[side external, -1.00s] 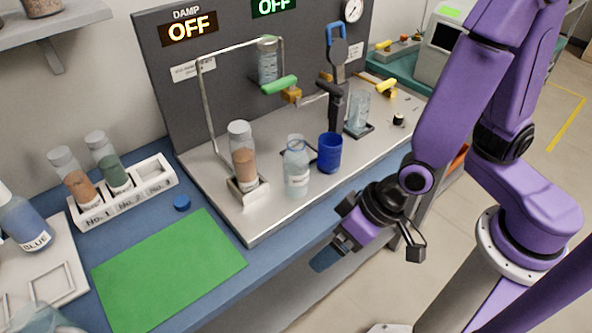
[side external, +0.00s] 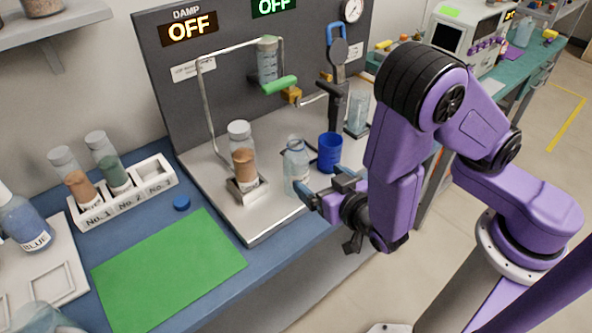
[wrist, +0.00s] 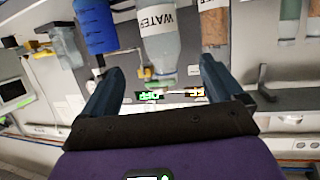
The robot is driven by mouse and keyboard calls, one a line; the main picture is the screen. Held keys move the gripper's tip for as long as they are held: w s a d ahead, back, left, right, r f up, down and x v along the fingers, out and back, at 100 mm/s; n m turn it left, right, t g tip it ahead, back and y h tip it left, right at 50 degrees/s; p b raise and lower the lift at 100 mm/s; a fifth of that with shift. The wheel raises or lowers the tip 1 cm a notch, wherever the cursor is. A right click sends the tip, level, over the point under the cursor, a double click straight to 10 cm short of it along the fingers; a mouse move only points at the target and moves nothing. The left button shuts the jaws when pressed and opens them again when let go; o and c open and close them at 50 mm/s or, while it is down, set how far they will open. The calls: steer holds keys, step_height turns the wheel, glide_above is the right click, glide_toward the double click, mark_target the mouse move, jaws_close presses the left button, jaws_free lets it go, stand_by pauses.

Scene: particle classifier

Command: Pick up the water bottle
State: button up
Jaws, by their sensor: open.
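The water bottle (side external: 296,168) is clear, with a white label, and stands upright on the grey bench plate in the side view. In the wrist view, which is upside down, the bottle (wrist: 160,42) reads WATER and appears centred ahead of the jaws. My gripper (side external: 320,182) is open and level at the plate's front edge, its fingers pointing at the bottle's lower part. The fingers (wrist: 162,68) show on either side of the bottle in the wrist view, with nothing between them. A finger hides part of the bottle's base in the side view.
A blue cup (side external: 330,150) stands close to the right of the bottle. A capped vial of orange grains (side external: 242,158) stands in a holder to its left, under a metal frame (side external: 208,110). A clear container (side external: 358,112) stands behind the cup. The green mat (side external: 168,268) is empty.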

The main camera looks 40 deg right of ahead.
mark_target(304, 167)
steer(key=x, duration=0.8)
steer(key=shift+w+f, duration=0.1)
steer(key=shift+f+x, duration=0.15)
steer(key=shift+x, duration=1.1)
steer(key=shift+f+x, duration=0.1)
steer(key=shift+x, duration=1.2)
steer(key=shift+a, duration=0.15)
steer(key=c, duration=1.3)
steer(key=shift+r, duration=0.3)
steer(key=shift+r, duration=1.25)
steer(key=shift+s+d+r, duration=0.65)
steer(key=shift+s+r, duration=1)
steer(key=shift+s, duration=0.55)
steer(key=shift+s+d+r, duration=0.7)
steer(key=shift+s+r, duration=0.9)
steer(key=shift+s, duration=0.55)
steer(key=shift+s+d+r, duration=0.65)
steer(key=shift+s+r, duration=1)
steer(key=shift+s, duration=0.55)
steer(key=shift+s+r, duration=0.1)
steer(key=shift+s, duration=0.1)
